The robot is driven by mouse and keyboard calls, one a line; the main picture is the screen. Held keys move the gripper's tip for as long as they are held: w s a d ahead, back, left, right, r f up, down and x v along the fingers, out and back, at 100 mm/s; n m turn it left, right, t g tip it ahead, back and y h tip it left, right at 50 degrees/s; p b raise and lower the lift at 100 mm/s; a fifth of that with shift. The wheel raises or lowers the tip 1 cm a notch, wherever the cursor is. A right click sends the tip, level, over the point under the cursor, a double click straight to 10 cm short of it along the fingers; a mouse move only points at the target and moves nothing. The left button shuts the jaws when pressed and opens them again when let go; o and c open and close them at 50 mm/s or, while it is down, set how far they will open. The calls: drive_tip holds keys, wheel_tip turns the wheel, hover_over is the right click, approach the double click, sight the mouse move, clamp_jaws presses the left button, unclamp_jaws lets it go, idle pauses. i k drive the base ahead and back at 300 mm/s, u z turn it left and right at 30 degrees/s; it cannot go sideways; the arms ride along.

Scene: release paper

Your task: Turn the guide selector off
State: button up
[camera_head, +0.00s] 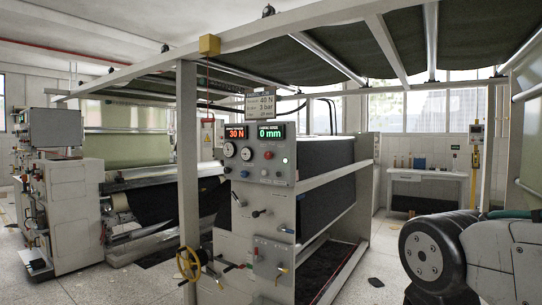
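The machine's control panel (257,174) stands upright near the middle of the view. It carries a red display (236,132) reading 30 N and a green display (269,132) reading 0 mm. Below them are two round gauges (229,149), a red button (267,155), a bright whitish-green lamp (285,161) and several small knobs. Dark-handled levers (260,212) and a grey switch box (272,257) sit lower on the same face. I cannot tell which control is the guide selector; labels are too small to read. My gripper is out of view; only part of my arm shows at lower right.
A yellow handwheel (188,263) projects at the machine's lower left. A white post (188,160) stands left of the panel. A sign (260,105) reading 40 N and 3 bar hangs above. A bench (428,176) stands at the back right. Floor (385,265) right of the machine is mostly clear.

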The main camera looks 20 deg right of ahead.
sight(268, 155)
drive_tip(key=z, duration=0.05)
drive_tip(key=i, duration=0.45)
drive_tip(key=z, duration=0.05)
drive_tip(key=k, duration=0.55)
drive_tip(key=u, duration=0.6)
drive_tip(key=i, duration=1.6)
drive_tip(key=z, duration=0.4)
